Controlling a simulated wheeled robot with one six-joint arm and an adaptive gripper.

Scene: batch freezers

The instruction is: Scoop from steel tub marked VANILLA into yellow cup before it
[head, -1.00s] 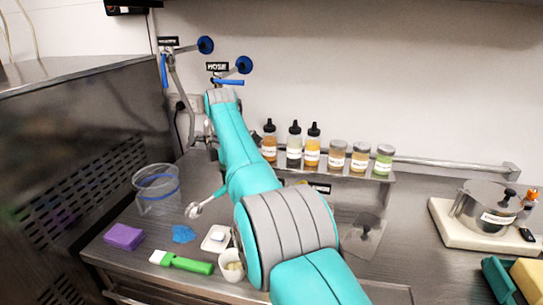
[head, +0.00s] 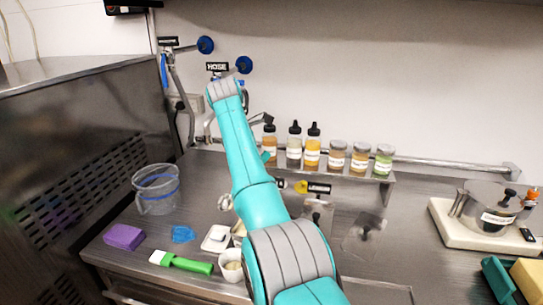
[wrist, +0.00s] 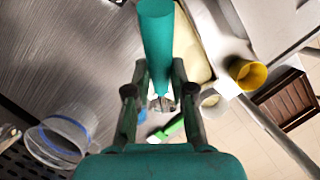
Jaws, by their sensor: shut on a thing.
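My gripper (wrist: 160,98) is shut on a teal handle (wrist: 156,40), seemingly the scoop's, with a little silver metal showing between the fingertips. In the head view my arm hides the gripper; a small silver scoop-like piece (head: 226,202) shows just left of it. A steel tub (wrist: 214,22) with cream-coloured contents lies right of the handle in the wrist view; its marking is not readable. The yellow cup (wrist: 247,73) stands close by the tub, apart from my gripper. Something yellow (head: 301,187) shows right of my arm in the head view. The scoop's load cannot be seen.
A clear jug (head: 157,190), purple sponge (head: 124,237), blue cloth (head: 183,234), green-handled scraper (head: 185,264) and white cup (head: 231,264) stand left of my arm. Bottles and jars (head: 313,150) line the back shelf. Steel lids (head: 364,238) lie right. A pot (head: 485,205) stands far right.

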